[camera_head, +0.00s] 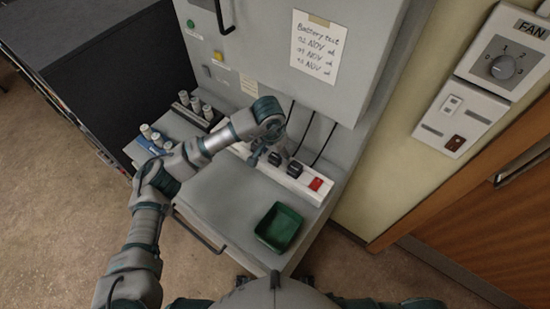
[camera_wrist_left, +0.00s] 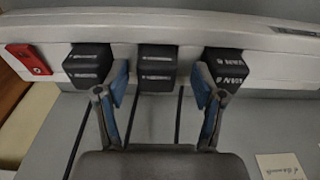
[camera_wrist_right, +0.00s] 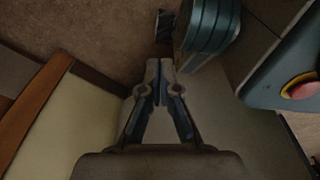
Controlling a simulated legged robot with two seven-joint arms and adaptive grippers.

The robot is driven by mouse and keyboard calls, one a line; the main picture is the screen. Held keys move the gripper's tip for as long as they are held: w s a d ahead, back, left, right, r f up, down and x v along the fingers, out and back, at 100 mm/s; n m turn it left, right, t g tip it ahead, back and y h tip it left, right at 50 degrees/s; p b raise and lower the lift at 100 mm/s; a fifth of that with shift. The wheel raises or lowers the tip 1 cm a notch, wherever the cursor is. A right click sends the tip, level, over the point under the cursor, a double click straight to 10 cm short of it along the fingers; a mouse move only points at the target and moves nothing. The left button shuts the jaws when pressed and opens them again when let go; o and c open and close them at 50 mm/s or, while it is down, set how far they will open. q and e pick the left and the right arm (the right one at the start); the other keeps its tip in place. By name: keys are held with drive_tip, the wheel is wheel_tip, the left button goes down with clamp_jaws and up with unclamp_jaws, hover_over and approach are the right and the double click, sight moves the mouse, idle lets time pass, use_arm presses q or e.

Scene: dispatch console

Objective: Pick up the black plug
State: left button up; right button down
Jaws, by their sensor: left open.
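Several black plugs sit in a white power strip with a red switch (camera_head: 316,184). In the left wrist view there are three: a left plug (camera_wrist_left: 88,63), a middle plug (camera_wrist_left: 157,68) and a right plug (camera_wrist_left: 223,68) with white lettering. My left gripper (camera_wrist_left: 158,84) is open, its fingertips on either side of the middle plug. I cannot tell whether they touch it. In the head view the left gripper (camera_head: 260,152) is over the strip and hides part of it; two plugs (camera_head: 275,158) (camera_head: 294,169) show beside it. My right gripper (camera_wrist_right: 159,72) is shut and empty, away from the strip.
A green tray (camera_head: 279,228) stands on the grey shelf (camera_head: 225,205) in front of the strip. Several cylinders (camera_head: 158,139) stand at the left. Black cables run up the grey cabinet (camera_head: 262,65) behind the plugs. A fan switch (camera_head: 502,67) is on the right wall.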

sight(275, 156)
use_arm(q)
drive_tip(key=shift+d, duration=0.25)
drive_tip(key=c, duration=1.3)
use_arm(e)
drive_tip(key=shift+d+f, duration=0.1)
drive_tip(key=shift+d, duration=0.15)
use_arm(q)
drive_tip(key=shift+o, duration=0.2)
drive_tip(key=shift+r, duration=0.15)
